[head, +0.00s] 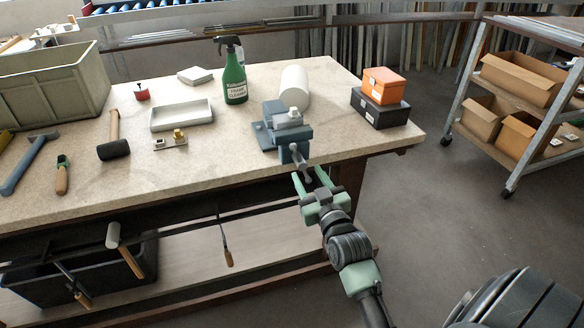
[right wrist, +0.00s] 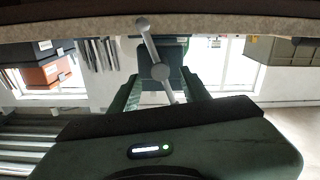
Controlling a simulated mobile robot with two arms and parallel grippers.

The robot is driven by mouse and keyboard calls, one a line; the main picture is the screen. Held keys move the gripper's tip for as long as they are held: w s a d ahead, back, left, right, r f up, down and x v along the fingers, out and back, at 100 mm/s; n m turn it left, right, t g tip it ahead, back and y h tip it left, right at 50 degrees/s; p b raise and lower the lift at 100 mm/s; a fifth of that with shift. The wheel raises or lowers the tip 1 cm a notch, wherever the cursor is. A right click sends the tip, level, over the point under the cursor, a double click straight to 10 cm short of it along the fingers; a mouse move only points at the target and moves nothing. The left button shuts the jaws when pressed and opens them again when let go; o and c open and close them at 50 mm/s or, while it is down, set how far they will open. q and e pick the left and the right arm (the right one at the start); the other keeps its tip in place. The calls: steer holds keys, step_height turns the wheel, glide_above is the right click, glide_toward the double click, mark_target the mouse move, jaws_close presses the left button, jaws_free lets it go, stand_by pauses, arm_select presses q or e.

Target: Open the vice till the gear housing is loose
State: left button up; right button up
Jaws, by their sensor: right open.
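The blue-grey vice (head: 294,134) is on the bench top near its front right edge. A light grey gear housing (head: 288,116) sits in the top of the vice, between its jaws as far as I can tell. The vice's handle (head: 304,174) sticks out past the bench edge. My right gripper (head: 312,180) is open, with its green fingers on either side of the handle. In the right wrist view, the handle's bar with a ball end (right wrist: 142,24) and its hub (right wrist: 161,72) show between the two fingers, tilted; contact cannot be told. My left gripper is not in view.
An orange box (head: 385,86) on a black box (head: 379,109) stands right of the vice. A white roll (head: 294,88) and a green spray bottle (head: 235,83) stand behind it. A white tray (head: 181,115) and a mallet (head: 114,150) lie left. A shelf trolley (head: 466,98) stands right.

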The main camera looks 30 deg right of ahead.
mark_target(305, 171)
steer(key=x, duration=0.5)
steer(key=shift+w, duration=0.35)
jaws_close()
stand_by(1.1)
